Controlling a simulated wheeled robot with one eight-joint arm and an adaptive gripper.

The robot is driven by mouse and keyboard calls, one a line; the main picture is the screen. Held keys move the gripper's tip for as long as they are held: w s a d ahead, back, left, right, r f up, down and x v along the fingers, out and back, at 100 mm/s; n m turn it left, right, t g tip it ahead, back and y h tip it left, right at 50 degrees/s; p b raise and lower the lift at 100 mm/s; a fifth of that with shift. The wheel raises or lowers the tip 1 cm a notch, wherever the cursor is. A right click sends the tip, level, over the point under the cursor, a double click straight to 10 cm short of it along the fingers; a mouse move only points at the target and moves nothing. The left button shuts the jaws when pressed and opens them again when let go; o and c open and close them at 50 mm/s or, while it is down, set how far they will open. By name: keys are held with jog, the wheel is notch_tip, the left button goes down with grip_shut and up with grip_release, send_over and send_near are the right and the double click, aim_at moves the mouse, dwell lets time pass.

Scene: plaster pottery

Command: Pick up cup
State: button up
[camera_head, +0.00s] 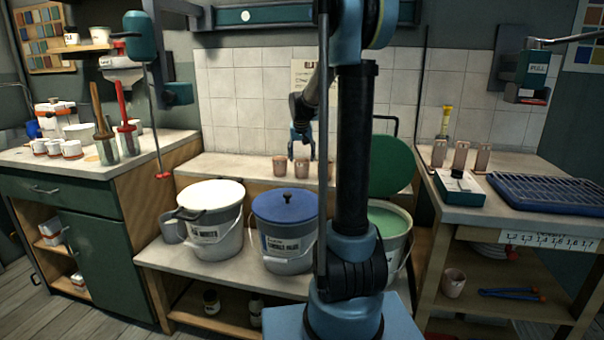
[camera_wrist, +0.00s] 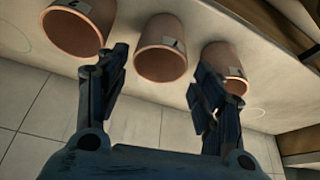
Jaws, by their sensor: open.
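Three terracotta cups stand in a row on the back ledge by the tiled wall. In the wrist view they are the left cup (camera_wrist: 78,27), the middle cup (camera_wrist: 161,48) and the right cup (camera_wrist: 222,55), each with a small tag. In the head view, a left cup (camera_head: 279,167) and a middle cup (camera_head: 302,168) show; the third is mostly behind my arm. My gripper (camera_wrist: 162,68) is open and empty, with the middle cup framed between its fingertips. The right finger partly covers the right cup. In the head view my gripper (camera_head: 301,143) is just above the cups.
A white-lidded bucket (camera_head: 212,215), a blue-lidded bucket (camera_head: 286,230) and a green bucket (camera_head: 391,222) stand on the lower bench before the ledge. More cups (camera_head: 460,154) stand on the right bench near a blue rack (camera_head: 550,190). The wall is close behind the cups.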

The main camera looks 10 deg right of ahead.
aim_at(302, 168)
jog(key=shift+x, duration=4.25)
jog(key=c, duration=0.9)
